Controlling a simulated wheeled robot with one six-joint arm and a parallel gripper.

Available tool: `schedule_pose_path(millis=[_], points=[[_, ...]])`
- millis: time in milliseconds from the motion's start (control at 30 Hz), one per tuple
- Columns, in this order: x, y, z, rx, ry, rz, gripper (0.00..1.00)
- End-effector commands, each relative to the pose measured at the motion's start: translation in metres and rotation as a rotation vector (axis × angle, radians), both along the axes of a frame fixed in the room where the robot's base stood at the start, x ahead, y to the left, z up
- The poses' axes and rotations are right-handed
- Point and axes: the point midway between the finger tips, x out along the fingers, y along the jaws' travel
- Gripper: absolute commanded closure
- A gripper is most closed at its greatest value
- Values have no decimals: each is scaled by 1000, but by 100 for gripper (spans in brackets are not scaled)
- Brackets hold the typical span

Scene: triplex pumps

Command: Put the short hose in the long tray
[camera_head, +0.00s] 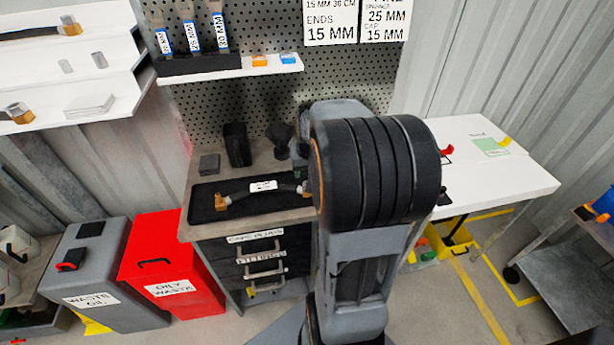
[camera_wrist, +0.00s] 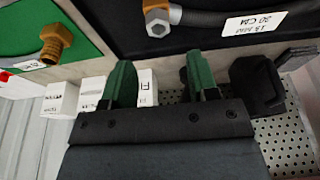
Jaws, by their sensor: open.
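A short dark hose (camera_head: 258,191) with a white label and a brass-coloured end lies in the long black tray (camera_head: 203,212) on the grey bench. In the wrist view the hose (camera_wrist: 203,17) shows its label, which reads 15 MM 30 CM, and a hex end fitting; the black tray (camera_wrist: 120,30) is around it. My gripper (camera_wrist: 160,80) is open, with two green fingers apart and nothing between them. The fingers are beside the tray and off the hose.
A green tray or mat (camera_wrist: 20,35) with a brass fitting (camera_wrist: 55,42) is beside the black tray. Black holders (camera_head: 237,145) stand behind it under the pegboard (camera_head: 350,80). A white table (camera_head: 490,178) is at right; red (camera_head: 165,262) and grey (camera_head: 100,275) waste bins are at left.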

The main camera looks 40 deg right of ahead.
Motion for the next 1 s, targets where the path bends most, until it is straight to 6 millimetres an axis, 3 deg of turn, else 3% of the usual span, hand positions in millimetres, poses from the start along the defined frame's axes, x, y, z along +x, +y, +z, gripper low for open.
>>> schedule_pose_path(millis=[100, 367, 467, 600, 700, 833, 1000], points=[[-5, 2, 22, -2, -4, 0, 46], [-12, 9, 49, 0, -1, 5, 46], [-17, 38, 57, -3, -8, 61, 46], [-39, 110, 60, -6, -19, 213, 46], [-62, 151, 55, -6, -27, 315, 46], [-87, 184, 48, -6, -34, 412, 46], [-102, 199, 42, -5, -36, 462, 46]])
